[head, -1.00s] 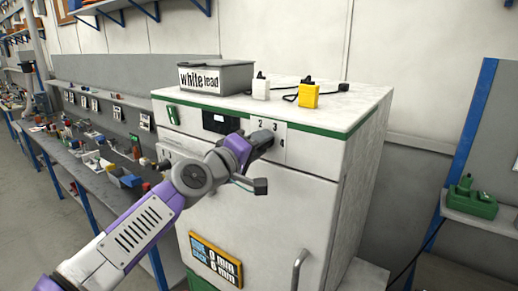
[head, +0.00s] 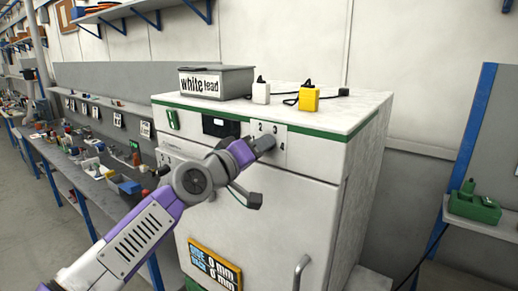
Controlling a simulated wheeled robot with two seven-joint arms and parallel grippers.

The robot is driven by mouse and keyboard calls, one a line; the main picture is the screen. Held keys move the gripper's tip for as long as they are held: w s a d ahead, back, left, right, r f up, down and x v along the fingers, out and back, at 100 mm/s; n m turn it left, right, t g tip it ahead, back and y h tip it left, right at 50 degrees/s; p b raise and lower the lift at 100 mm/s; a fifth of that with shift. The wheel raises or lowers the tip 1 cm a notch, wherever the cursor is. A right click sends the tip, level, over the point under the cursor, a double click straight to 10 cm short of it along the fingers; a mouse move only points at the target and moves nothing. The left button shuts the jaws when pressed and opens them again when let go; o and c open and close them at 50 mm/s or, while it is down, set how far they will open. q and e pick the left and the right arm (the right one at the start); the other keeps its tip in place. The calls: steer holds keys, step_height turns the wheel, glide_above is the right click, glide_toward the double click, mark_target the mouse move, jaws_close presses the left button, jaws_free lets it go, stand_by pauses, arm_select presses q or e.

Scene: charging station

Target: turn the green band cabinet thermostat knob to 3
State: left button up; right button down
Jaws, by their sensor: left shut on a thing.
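The white cabinet (head: 330,155) with a green band (head: 322,133) along its top edge stands in the middle of the head view. My left gripper (head: 267,142) is at this plate, shut on the thermostat knob. The knob itself is hidden behind the gripper, so its pointer cannot be read. My right gripper is not in view.
A grey box labelled "white lead" (head: 215,83), a white plug (head: 261,93) and a yellow plug (head: 309,98) stand on the cabinet top. A door handle (head: 301,272) sticks out below. A cluttered bench (head: 95,185) runs along the left.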

arm_select(q)
steer(key=shift+d+f, duration=0.2)
steer(key=shift+f, duration=0.15)
steer(key=o, duration=0.8)
steer(key=shift+s, duration=0.1)
steer(key=shift+o, duration=1.1)
steer(key=shift+r, duration=0.15)
steer(key=shift+a, duration=0.1)
steer(key=b+v, duration=0.2)
steer(key=v, duration=0.5)
steer(key=shift+s, duration=0.2)
steer(key=shift+a, duration=0.15)
